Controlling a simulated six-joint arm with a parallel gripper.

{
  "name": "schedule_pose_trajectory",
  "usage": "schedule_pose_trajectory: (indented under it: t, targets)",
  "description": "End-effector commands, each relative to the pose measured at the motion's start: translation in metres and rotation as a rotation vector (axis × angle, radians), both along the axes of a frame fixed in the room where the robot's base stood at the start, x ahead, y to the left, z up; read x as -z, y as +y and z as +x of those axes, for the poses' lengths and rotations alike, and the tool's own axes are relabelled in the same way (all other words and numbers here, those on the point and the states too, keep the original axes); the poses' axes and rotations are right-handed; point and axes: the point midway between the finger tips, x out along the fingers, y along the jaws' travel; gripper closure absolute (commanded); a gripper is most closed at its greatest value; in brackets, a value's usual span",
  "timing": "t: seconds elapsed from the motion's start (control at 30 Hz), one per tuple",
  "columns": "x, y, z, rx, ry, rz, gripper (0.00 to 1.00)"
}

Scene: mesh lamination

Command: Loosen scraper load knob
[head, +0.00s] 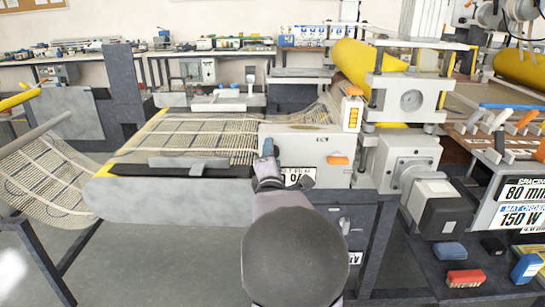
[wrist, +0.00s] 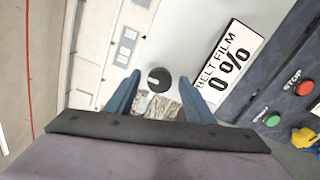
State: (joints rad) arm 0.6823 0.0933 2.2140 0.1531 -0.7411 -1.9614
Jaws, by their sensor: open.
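A round black knob (wrist: 159,79) with a white pointer mark sits on the pale machine panel (wrist: 185,45) in the wrist view. I cannot read a label naming it as the scraper load knob. My gripper (wrist: 159,84) is open, with one blue finger on each side of the knob in the picture. Gaps show between the fingers and the knob; whether the tips reach its depth I cannot tell. In the head view my gripper (head: 268,150) is in front of the white machine housing (head: 310,143) and hides the knob.
Red stop (wrist: 305,88) and green (wrist: 272,119) buttons lie farther right. The mesh belt (head: 180,140) and a dark bar (head: 185,170) are left of the housing. A motor (head: 440,208) stands right.

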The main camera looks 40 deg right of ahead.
Motion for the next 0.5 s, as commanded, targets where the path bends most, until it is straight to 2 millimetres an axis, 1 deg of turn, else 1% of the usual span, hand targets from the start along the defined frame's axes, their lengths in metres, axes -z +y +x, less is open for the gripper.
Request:
schedule_pose_trajectory:
  t: [0.17, 0.5]
  targets:
    - [0.000, 0.010, -0.010, 0.000, -0.001, -0.001, 0.51]
    - [-0.001, 0.040, -0.040, -0.001, -0.001, -0.002, 0.51]
